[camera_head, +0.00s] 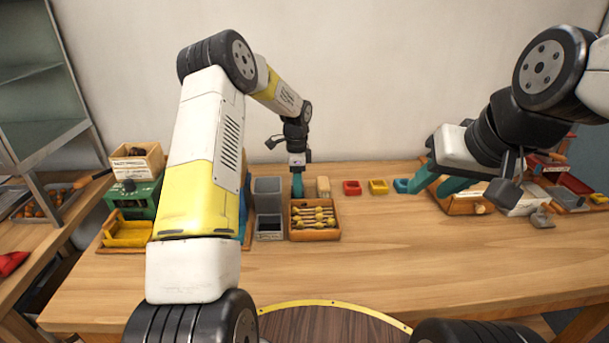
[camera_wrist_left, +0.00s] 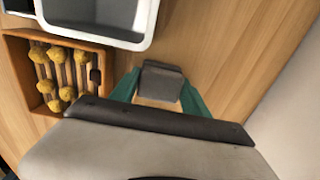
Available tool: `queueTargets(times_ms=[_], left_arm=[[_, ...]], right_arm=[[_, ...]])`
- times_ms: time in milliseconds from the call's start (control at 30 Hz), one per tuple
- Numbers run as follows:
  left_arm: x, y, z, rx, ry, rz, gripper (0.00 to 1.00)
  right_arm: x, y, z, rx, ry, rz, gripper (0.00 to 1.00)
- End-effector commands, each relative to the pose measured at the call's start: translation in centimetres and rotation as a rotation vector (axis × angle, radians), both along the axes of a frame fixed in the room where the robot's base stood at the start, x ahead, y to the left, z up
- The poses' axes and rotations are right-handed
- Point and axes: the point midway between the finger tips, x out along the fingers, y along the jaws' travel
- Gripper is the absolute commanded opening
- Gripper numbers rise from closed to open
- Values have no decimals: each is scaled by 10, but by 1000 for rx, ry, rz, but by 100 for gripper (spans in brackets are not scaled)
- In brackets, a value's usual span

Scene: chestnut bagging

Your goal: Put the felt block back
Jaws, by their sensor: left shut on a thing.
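The felt block (camera_wrist_left: 162,80) is a small dark grey block seen between the teal fingertips of my left gripper (camera_wrist_left: 160,88) in the left wrist view. That gripper is shut on it. In the head view my left gripper (camera_head: 297,186) is low behind the wooden tray, and the block cannot be made out there. Whether the block touches the table is unclear. My right gripper (camera_head: 440,182) is above the right side of the table, its teal fingers apart and nothing visible between them.
A slatted wooden tray (camera_head: 315,236) with yellowish chestnuts lies in front of my left gripper. Grey bins (camera_head: 267,186) stand left of it. A beige block (camera_head: 323,186), a red dish (camera_head: 352,187) and a yellow dish (camera_head: 378,187) are to its right. The front middle of the table is clear.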

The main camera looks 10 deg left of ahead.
Motion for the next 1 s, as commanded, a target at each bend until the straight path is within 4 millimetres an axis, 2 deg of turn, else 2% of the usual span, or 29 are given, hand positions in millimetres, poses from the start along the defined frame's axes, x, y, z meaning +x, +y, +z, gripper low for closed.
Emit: queueTargets(times_ms=[33,67,167,467,567,667,1000], left_arm=[[0,0,-2,0,1,0,0],[0,0,-2,0,1,0,58],[0,0,-2,0,1,0,76],[0,0,-1,0,0,0,76],[0,0,5,0,-1,0,76],[1,0,19,1,-3,0,76],[1,0,90,1,-3,0,76]], right_arm=[[0,0,0,0,0,0,36],[0,0,0,0,0,0,36],[0,0,0,0,0,0,36],[0,0,0,0,0,0,36],[0,0,0,0,0,0,36],[0,0,0,0,0,0,36],[0,0,0,0,0,0,36]])
